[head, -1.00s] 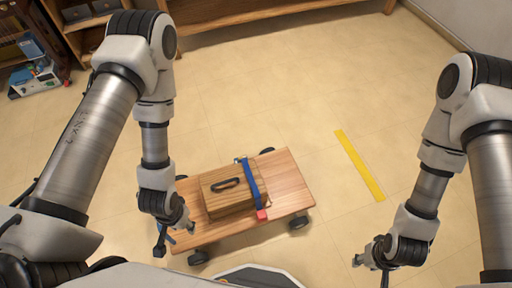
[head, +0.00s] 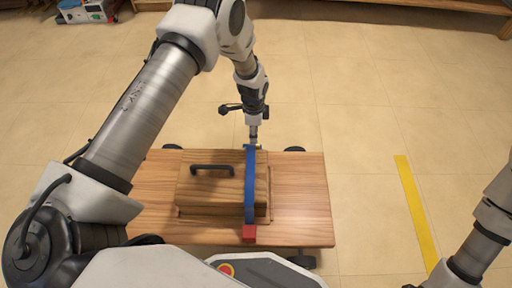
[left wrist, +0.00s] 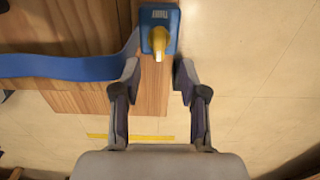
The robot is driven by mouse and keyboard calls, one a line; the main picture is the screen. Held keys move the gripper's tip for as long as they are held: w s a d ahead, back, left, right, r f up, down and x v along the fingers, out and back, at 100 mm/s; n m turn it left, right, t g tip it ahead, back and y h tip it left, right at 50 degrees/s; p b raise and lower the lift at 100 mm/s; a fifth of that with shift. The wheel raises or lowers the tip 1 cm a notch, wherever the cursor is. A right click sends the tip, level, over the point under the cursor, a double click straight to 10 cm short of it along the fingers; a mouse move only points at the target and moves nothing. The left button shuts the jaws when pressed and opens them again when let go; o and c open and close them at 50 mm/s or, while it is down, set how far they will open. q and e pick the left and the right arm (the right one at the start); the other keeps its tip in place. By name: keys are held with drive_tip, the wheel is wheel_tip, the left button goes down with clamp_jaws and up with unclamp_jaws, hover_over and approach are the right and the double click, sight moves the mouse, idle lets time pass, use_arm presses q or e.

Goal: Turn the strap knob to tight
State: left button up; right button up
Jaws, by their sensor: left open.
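A yellow knob (left wrist: 159,43) sticks up from a blue buckle housing (left wrist: 160,20) in the left wrist view. A blue strap (head: 250,190) runs from it over a wooden box (head: 207,188) with a dark handle. A red block (head: 249,233) sits at the strap's near end. In the head view, my left gripper (head: 252,138) is over the strap's far end and hides most of the knob. In the left wrist view, the open left gripper (left wrist: 158,70) has a fingertip on either side, just short of the knob. My right gripper is out of frame.
The box stands on a wooden cart (head: 302,205) with dark wheels. A yellow floor strip (head: 417,210) lies to the right. The tiled floor (head: 350,100) beyond the cart is clear. A blue and grey item (head: 85,12) stands at the far left.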

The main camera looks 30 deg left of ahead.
sight(254, 145)
use_arm(q)
wheel_tip(254, 145, down, 7)
drive_tip(key=b, duration=0.2)
drive_tip(key=shift+r+b, duration=0.15)
drive_tip(key=shift+b, duration=0.25)
drive_tip(key=shift+r, duration=0.1)
clamp_jaws()
